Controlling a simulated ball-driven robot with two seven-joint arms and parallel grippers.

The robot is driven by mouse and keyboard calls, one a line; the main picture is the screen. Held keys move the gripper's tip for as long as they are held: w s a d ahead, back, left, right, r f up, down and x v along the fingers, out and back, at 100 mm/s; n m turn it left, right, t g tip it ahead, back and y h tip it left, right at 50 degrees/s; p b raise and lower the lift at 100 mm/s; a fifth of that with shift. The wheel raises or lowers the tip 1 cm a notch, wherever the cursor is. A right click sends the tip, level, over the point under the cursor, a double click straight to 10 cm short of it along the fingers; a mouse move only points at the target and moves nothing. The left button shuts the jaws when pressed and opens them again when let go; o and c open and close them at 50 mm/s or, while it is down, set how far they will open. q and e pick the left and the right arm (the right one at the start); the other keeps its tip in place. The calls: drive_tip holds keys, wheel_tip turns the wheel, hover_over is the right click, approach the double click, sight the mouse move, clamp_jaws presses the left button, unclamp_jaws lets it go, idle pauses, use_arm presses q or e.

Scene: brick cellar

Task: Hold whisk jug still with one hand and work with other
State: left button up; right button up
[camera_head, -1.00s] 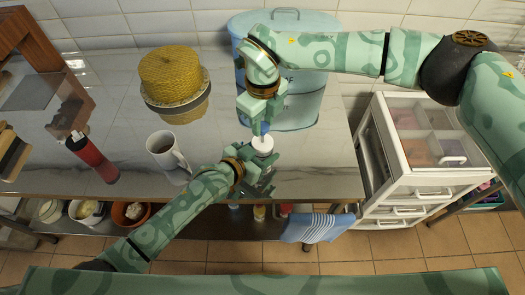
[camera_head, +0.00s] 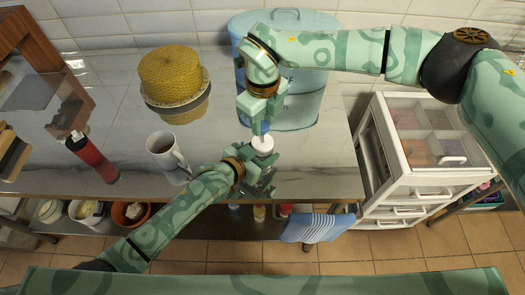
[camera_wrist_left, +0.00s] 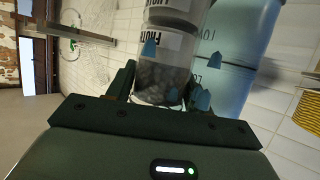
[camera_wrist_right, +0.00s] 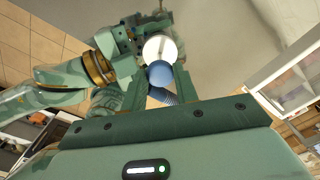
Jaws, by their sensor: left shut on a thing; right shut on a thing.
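The whisk jug shows its white lid (camera_head: 262,145) in the head view, near the front edge of the counter. In the left wrist view its clear body (camera_wrist_left: 168,50) carries dark lettering and has grey, grainy-looking contents low down. My left gripper (camera_head: 258,168) is shut around the jug's body from the front left. My right gripper (camera_head: 258,116) is above the lid, pointing down, shut on the blue knob (camera_wrist_right: 160,73) of the jug. The knob is mostly hidden by the fingers in the head view. The whisk inside cannot be made out.
A large blue canister (camera_head: 305,105) stands behind my right gripper. A straw hat (camera_head: 172,78) is at the back. A white drawer unit (camera_head: 408,150) stands to the right. The counter's front edge is close.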

drive_tip(key=shift+w+r, duration=0.1)
drive_tip(key=shift+r, duration=0.9)
drive_tip(key=shift+f, duration=1.95)
drive_tip(key=o, duration=0.8)
drive_tip(key=shift+r, duration=3.5)
